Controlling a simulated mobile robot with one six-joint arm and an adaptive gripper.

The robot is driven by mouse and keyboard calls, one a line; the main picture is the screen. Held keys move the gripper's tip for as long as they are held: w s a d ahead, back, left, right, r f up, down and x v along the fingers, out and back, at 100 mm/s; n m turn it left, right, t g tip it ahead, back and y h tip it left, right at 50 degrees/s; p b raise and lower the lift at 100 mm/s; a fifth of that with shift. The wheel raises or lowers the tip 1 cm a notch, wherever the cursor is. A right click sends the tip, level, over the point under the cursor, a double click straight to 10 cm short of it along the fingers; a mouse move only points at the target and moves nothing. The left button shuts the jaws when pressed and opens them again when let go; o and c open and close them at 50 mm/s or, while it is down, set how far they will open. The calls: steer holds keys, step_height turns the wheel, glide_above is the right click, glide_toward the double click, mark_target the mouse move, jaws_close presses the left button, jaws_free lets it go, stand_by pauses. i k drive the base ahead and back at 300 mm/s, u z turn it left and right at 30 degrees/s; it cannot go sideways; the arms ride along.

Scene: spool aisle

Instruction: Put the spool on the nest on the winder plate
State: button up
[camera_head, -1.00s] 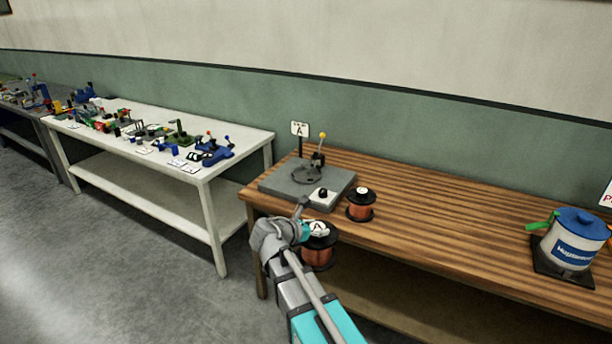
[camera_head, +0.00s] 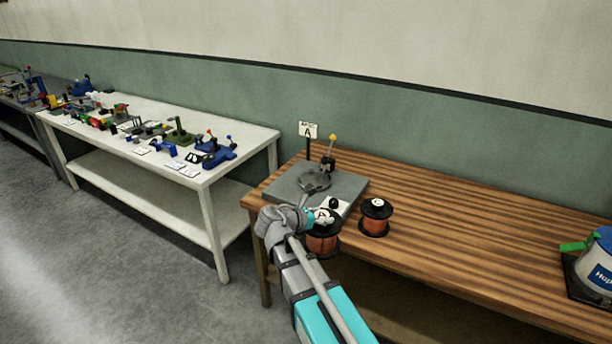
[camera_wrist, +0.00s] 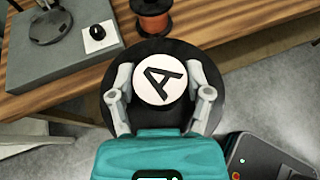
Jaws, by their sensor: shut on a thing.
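A copper-wound spool (camera_head: 322,243) with black flanges and a white top marked A is held in my gripper (camera_head: 318,214). In the wrist view the jaws of my gripper (camera_wrist: 163,92) close on either side of the spool's (camera_wrist: 163,86) white A hub. The spool is off the front edge of the wooden table, apart from the plate. The grey winder plate (camera_head: 350,186) lies at the table's left end, with a round dark nest (camera_head: 314,181) and an upright sign marked A (camera_head: 308,130). The plate also shows at the wrist view's upper left (camera_wrist: 60,62), with the nest (camera_wrist: 47,27).
A second copper spool (camera_head: 375,218) stands on the table, right of the plate. A yellow-tipped lever (camera_head: 331,150) rises behind the nest, and a black knob (camera_head: 333,203) sits on the plate's front. A white-blue pot (camera_head: 598,262) stands far right. The middle table is clear.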

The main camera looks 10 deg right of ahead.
mark_target(315, 180)
steer(key=z, duration=0.05)
steer(key=i, duration=1.15)
steer(key=z, duration=0.05)
